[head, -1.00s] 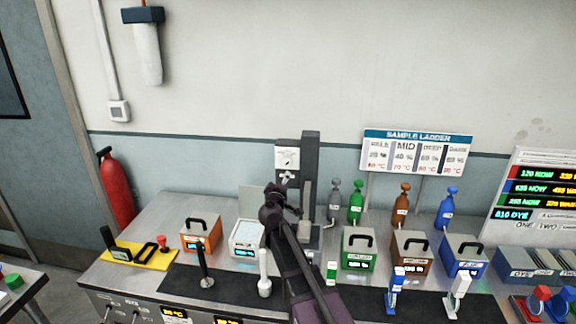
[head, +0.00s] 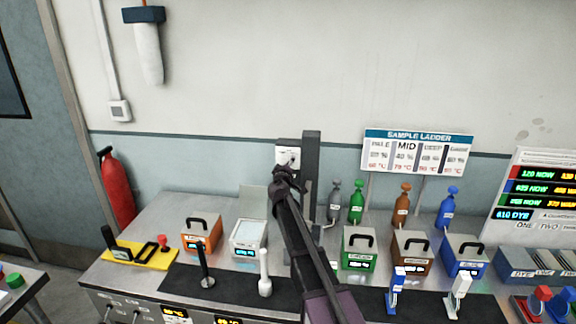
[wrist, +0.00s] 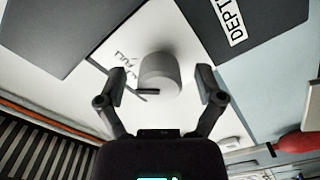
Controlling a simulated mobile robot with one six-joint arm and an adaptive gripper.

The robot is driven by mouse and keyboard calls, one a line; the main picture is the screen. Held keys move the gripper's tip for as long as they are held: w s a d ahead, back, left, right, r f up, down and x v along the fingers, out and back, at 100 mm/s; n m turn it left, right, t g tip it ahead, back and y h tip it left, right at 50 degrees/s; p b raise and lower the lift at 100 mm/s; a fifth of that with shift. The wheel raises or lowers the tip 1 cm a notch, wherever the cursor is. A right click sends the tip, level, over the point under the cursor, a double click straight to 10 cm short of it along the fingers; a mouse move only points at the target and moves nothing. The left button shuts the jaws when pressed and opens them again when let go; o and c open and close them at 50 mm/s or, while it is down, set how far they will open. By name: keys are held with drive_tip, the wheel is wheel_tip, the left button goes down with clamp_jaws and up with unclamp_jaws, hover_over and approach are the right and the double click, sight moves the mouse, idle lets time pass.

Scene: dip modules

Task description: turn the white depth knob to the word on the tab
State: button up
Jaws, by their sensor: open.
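The white depth knob (wrist: 160,74) shows in the wrist view as a pale round cylinder on a white panel (wrist: 190,35). A short dark bar (wrist: 147,91) lies beside its base. Dark printed words (wrist: 123,58) stand left of the knob, tilted and hard to read. A label starting "DEPT" (wrist: 232,22) is cut off at the top. My gripper (wrist: 160,84) is open, its two fingers on either side of the knob with gaps visible. In the head view my gripper (head: 284,172) is in front of the white panel (head: 287,154) and hides the knob.
A dark column (head: 311,160) stands just right of the panel. Below are a white-framed bath (head: 249,252), an orange box (head: 201,236) and a green box (head: 358,250). Bottles stand right of the column, and a sample ladder sign (head: 418,150) stands behind them.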

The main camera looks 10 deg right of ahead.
drive_tip(key=shift+w, duration=0.15)
drive_tip(key=c, duration=1.1)
drive_tip(key=shift+c, duration=0.2)
drive_tip(key=shift+n, duration=0.4)
drive_tip(key=n, duration=0.3)
drive_tip(key=shift+d+r+n, duration=0.1)
drive_tip(key=shift+r+n, duration=0.05)
drive_tip(key=shift+n, duration=0.15)
drive_tip(key=n, duration=0.3)
drive_tip(key=shift+n, duration=0.3)
drive_tip(key=n, duration=0.4)
drive_tip(key=shift+r, duration=0.15)
drive_tip(key=shift+w+n, duration=0.1)
drive_tip(key=shift+n, duration=2)
drive_tip(key=shift+p, duration=0.3)
